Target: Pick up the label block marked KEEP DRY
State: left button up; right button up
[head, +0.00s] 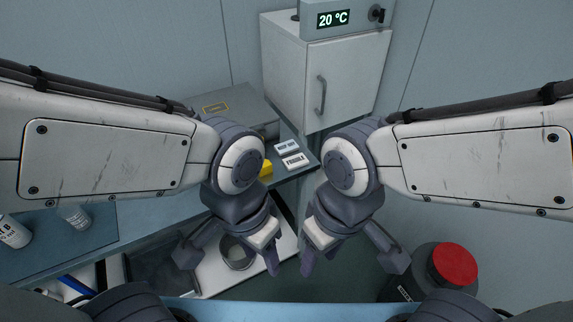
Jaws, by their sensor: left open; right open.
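Two small white label blocks lie side by side on a narrow blue-grey shelf (311,155) beyond my grippers. The farther block (287,147) has small print that looks like KEEP DRY. The nearer block (294,161) reads FRAGILE. My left gripper (230,258) is open and empty, pointing down, nearer to me than the blocks. My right gripper (350,259) is open and empty beside it, also well short of the blocks. Neither gripper touches a block.
A yellow item (266,168) is partly hidden behind my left wrist. A grey box (236,106) and a cabinet (330,80) with a 20 °C display (333,19) stand behind.

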aim_at(290, 146)
jog(key=z, duration=0.3)
jog(key=i, duration=1.3)
jog(key=u, duration=0.55)
